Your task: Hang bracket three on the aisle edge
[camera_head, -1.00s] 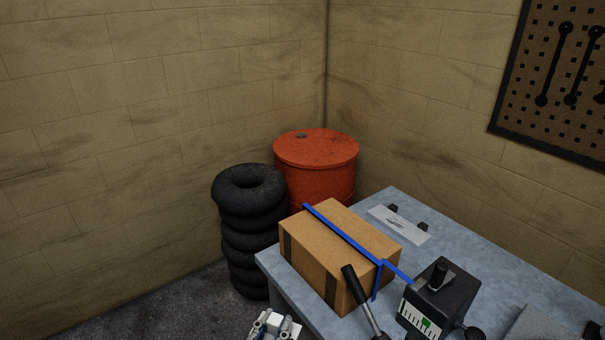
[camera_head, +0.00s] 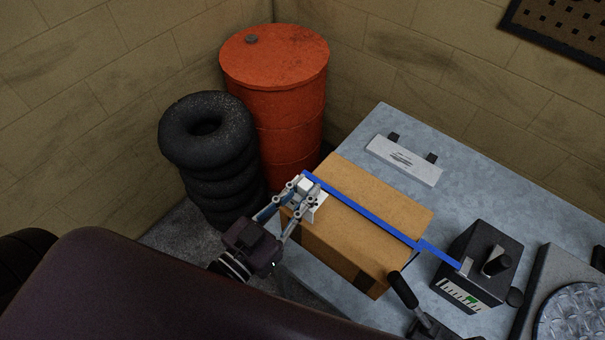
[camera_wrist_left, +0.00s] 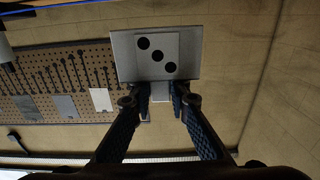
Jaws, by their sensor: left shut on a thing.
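Bracket three, a pale plate with three black dots (camera_wrist_left: 157,55), is held at the tips of my left gripper (camera_wrist_left: 160,98). In the head view the left gripper (camera_head: 299,204) is shut on the small white bracket (camera_head: 313,201), by the near left end of the strapped cardboard box (camera_head: 345,215). I cannot tell whether the bracket touches the box or hangs on anything. The grey table (camera_head: 480,175) has its left edge partly hidden by the box, gripper and arm. My right gripper is not in view.
A blue strap (camera_head: 365,215) crosses the box to a black gauge unit (camera_head: 478,265). A white plate with two dark tabs (camera_head: 403,160) lies behind. A black-handled lever (camera_head: 403,290) stands near the front. Tyres (camera_head: 207,140) and a red drum (camera_head: 280,100) stand left of the table.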

